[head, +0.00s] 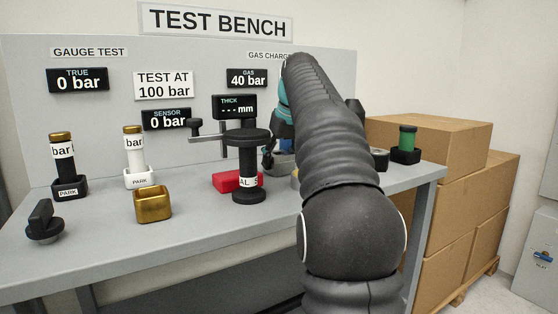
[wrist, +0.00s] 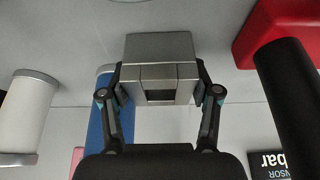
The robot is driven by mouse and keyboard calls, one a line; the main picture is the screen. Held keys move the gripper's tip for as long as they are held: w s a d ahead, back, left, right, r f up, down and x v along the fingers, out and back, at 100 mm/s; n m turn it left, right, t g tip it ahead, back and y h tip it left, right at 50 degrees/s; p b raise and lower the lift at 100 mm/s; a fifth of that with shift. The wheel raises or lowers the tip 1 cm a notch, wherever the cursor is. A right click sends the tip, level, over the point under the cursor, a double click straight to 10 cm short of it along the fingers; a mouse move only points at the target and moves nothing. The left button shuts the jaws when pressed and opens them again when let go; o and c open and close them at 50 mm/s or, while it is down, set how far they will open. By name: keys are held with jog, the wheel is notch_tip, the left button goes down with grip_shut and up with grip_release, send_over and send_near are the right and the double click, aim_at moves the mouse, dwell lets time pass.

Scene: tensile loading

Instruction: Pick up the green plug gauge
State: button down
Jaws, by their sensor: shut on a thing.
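The green plug gauge (head: 407,138) stands upright in a small black holder (head: 405,156) at the right end of the bench in the head view. It does not show in the wrist view. My gripper (wrist: 159,85) is shut on a grey metal block (wrist: 158,46) with a dark square opening, one finger on each side of it. In the head view my arm hides most of the gripper, which is low over the bench behind the black stand, well left of the green gauge.
A red block (head: 238,181) and a black stand (head: 249,165) are left of my gripper. A blue cylinder (wrist: 101,115) and a white cylinder (wrist: 25,112) show in the wrist view. A brass cup (head: 153,205) sits at the bench front. Cardboard boxes (head: 450,150) stand at the right.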

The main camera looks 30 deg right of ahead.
jog(key=c, duration=0.5)
grip_release()
jog(key=shift+f, duration=0.1)
jog(key=shift+c, duration=0.2)
jog(key=o, duration=0.3)
